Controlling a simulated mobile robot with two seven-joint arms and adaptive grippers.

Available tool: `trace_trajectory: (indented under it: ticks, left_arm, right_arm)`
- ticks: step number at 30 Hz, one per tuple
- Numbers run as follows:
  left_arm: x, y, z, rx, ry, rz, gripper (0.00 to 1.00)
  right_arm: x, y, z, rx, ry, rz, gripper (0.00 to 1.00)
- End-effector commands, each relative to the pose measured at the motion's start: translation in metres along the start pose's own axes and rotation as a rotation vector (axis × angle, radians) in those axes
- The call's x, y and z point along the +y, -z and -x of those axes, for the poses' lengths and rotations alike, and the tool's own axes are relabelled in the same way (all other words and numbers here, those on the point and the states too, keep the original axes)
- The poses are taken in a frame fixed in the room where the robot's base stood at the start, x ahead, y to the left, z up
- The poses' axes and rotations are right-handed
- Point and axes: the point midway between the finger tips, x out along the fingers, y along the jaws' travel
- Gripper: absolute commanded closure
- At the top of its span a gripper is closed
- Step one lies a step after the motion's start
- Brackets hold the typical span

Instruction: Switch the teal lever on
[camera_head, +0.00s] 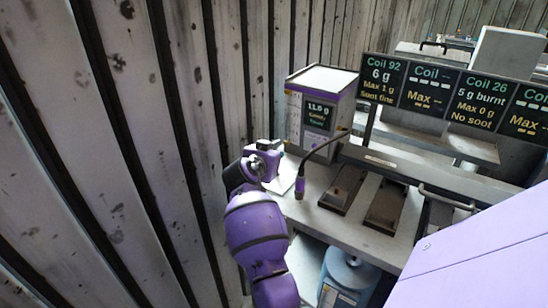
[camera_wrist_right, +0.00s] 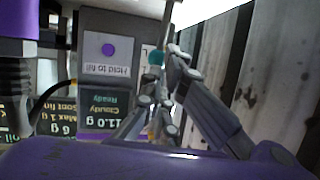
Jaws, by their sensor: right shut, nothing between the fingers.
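The teal lever shows as a small teal tip (camera_wrist_right: 156,58) in the wrist view, right beside my right gripper's fingers. Its on or off position cannot be told. My right gripper (camera_wrist_right: 172,76) is shut and empty, close against the lever; I cannot tell if they touch. In the head view my right gripper (camera_head: 268,151) is at the left side of a white and purple box (camera_head: 324,78), and the lever is hidden there. The box's screen (camera_wrist_right: 106,110) appears upside down in the wrist view and reads Cloudy and Ready. My left gripper is not in view.
A corrugated, stained wall (camera_head: 130,120) runs close along the left of my arm. Two dark trays (camera_head: 343,190) lie on the grey bench. Coil display panels (camera_head: 430,88) stand at the right.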

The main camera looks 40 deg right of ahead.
Motion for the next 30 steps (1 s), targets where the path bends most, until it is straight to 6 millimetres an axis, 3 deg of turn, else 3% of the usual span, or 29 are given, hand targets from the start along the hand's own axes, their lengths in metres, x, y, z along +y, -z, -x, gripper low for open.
trace_trajectory:
  ticks: [12,30]
  left_arm:
    - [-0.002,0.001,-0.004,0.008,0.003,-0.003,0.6]
    - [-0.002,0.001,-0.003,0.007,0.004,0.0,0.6]
  right_arm:
    - [0.004,0.007,-0.017,0.003,0.0,0.0,1.0]
    - [0.006,0.01,-0.021,0.007,-0.004,-0.001,1.0]
